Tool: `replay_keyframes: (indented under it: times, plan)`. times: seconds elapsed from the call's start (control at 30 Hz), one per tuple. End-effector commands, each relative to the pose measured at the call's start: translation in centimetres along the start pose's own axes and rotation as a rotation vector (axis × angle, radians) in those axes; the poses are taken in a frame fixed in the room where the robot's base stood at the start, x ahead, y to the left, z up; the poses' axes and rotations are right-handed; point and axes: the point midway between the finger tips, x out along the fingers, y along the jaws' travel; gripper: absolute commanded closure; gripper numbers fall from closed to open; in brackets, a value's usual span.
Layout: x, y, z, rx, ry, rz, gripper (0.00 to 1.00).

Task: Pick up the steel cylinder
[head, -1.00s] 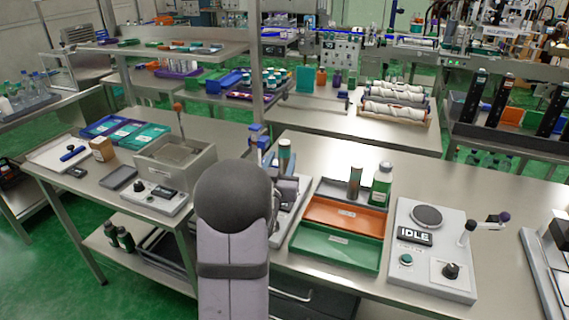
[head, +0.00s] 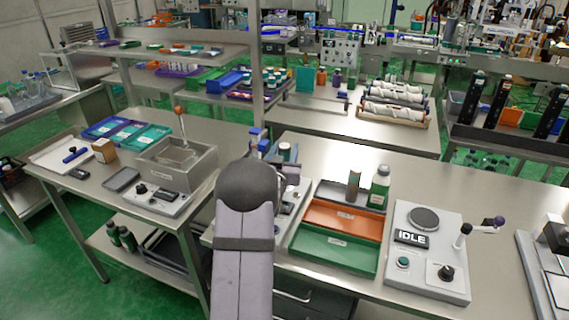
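An orange tray (head: 343,220) and a green tray (head: 330,250) lie in front of the grey one. A control box reading IDLE (head: 430,265) stands right of them. A partly hidden device with a teal-topped cylinder (head: 285,152) stands behind my arm. The bench behind the bottle is clear.

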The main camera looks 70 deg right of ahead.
Motion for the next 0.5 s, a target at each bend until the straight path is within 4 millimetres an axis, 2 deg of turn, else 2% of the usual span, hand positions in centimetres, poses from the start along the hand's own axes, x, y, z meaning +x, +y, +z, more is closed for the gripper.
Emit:
replay_keyframes:
  times: [0.2, 0.5]
  plan:
    - [2.4, -0.1, -0.2, 0.0, 0.0, 0.001, 0.61]
    - [3.3, -0.1, -0.1, 0.0, -0.001, 0.0, 0.61]
